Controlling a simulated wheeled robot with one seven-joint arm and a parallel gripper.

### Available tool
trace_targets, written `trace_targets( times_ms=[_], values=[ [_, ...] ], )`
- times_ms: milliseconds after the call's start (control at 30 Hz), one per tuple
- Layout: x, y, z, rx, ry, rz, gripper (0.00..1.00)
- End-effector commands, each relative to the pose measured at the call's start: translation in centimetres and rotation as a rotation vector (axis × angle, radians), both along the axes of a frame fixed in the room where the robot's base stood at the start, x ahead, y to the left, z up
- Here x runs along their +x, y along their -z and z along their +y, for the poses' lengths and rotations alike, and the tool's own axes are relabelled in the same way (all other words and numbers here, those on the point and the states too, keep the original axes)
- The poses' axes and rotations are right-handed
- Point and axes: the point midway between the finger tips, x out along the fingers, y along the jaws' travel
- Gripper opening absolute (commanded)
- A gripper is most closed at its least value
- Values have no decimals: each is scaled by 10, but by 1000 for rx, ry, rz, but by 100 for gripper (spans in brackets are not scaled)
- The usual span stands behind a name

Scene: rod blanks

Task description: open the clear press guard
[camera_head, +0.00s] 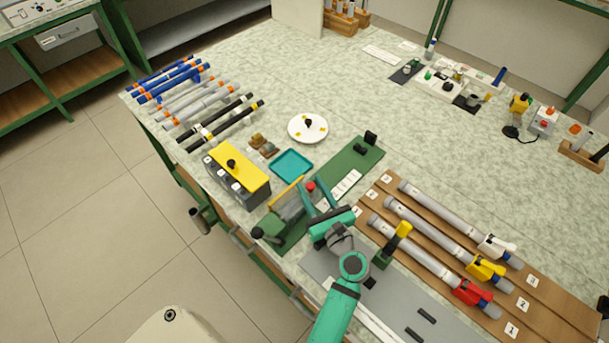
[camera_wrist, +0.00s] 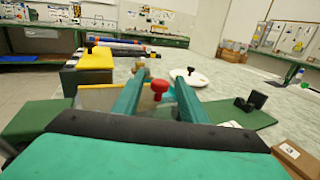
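The clear press guard (camera_head: 291,205) is a see-through panel with a yellow strip (camera_head: 287,191) along its top, on the green press base (camera_head: 362,156). It appears down over the press. Part of it shows in the wrist view (camera_wrist: 98,99), left of my fingers. A red knob (camera_head: 311,186) stands by the guard; in the wrist view the knob (camera_wrist: 159,87) shows between my fingers. My gripper (camera_head: 315,190) is open, its two teal fingers (camera_wrist: 160,82) spread to either side of the knob. I cannot tell whether either finger touches it. My gripper hides part of the press.
A teal tray (camera_head: 291,166) and a yellow-topped box (camera_head: 238,168) stand left of the press. A white round plate (camera_head: 308,128) is behind. A wooden rack (camera_head: 452,218) with grey rods and coloured clamps lies to the right.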

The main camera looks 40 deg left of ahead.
Motion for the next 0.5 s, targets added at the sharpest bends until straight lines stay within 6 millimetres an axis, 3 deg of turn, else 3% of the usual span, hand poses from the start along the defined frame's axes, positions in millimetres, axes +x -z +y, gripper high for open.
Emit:
trace_targets(
  times_ms=[200, 500],
  values=[
    [15, 0, 30, 0, -1, -1, 39],
    [22, 0, 44, -1, 0, 0, 39]
  ],
)
